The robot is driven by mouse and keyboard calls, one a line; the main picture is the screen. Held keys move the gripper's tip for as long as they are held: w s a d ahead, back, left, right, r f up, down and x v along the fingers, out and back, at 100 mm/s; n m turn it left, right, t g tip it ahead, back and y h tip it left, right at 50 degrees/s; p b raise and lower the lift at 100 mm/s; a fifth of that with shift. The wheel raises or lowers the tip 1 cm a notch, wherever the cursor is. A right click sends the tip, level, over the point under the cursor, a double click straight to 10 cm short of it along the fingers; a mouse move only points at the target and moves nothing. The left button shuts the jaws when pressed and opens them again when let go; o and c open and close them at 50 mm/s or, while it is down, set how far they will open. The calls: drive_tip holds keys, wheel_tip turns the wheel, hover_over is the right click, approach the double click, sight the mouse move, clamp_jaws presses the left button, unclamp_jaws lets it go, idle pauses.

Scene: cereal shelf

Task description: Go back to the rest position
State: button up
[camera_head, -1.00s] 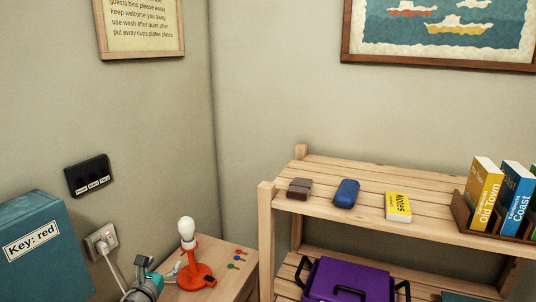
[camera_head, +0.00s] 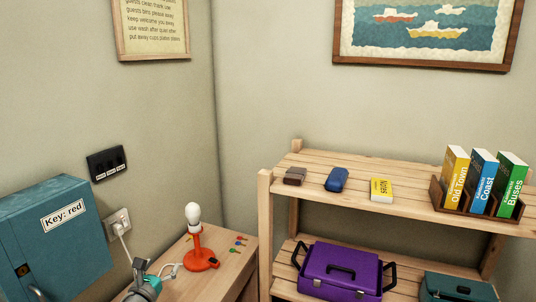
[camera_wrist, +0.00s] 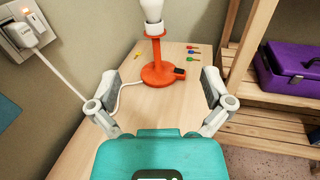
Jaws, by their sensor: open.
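My gripper (camera_wrist: 160,82) is open and empty in the wrist view. Its two fingers stand wide apart over the small wooden table (camera_wrist: 112,138). The orange lamp (camera_wrist: 157,73) with a bare white bulb stands beyond the fingers, apart from them. In the head view only part of my gripper (camera_head: 141,268) shows at the lower left, in front of the table and near the lamp (camera_head: 197,255). Several small coloured keys (camera_wrist: 192,52) lie on the table right of the lamp.
A teal cabinet (camera_head: 75,260) labelled "Key: red" is at left. A wall socket (camera_head: 118,224) has a white cable plugged in. A wooden shelf (camera_head: 300,222) at right holds a wallet, blue case, yellow notes and books. Below are a purple toolbox (camera_head: 340,272) and a green case (camera_head: 455,287).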

drive_tip(key=w+d+f+m+g+h+p, duration=0.1)
drive_tip(key=w+d+f+m+g, duration=0.15)
drive_tip(key=d+m, duration=0.45)
drive_tip(key=w+d+f+m+g+h, duration=0.15)
drive_tip(key=d+f+m+g, duration=0.25)
drive_tip(key=d, duration=0.6)
drive_tip(key=w+d+f+m+g+h+p, duration=0.1)
drive_tip(key=d+f+m+g+h, duration=0.15)
drive_tip(key=d+m, duration=0.45)
drive_tip(key=s+d+f+m+g+y, duration=0.2)
drive_tip(key=s+d+m+g, duration=0.1)
drive_tip(key=d+m, duration=0.2)
drive_tip(key=s+d+f+m+g+y+p, duration=0.1)
drive_tip(key=s+d+f+m+g+y, duration=0.1)
drive_tip(key=d+m, duration=0.4)
drive_tip(key=s+d+f+m+g+y, duration=0.2)
drive_tip(key=s+d+m, duration=0.3)
drive_tip(key=d, duration=0.5)
drive_tip(key=shift+f+g+y, duration=0.15)
drive_tip(key=shift+g+y, duration=0.45)
drive_tip(key=shift+g, duration=0.3)
drive_tip(key=shift+s, duration=0.1)
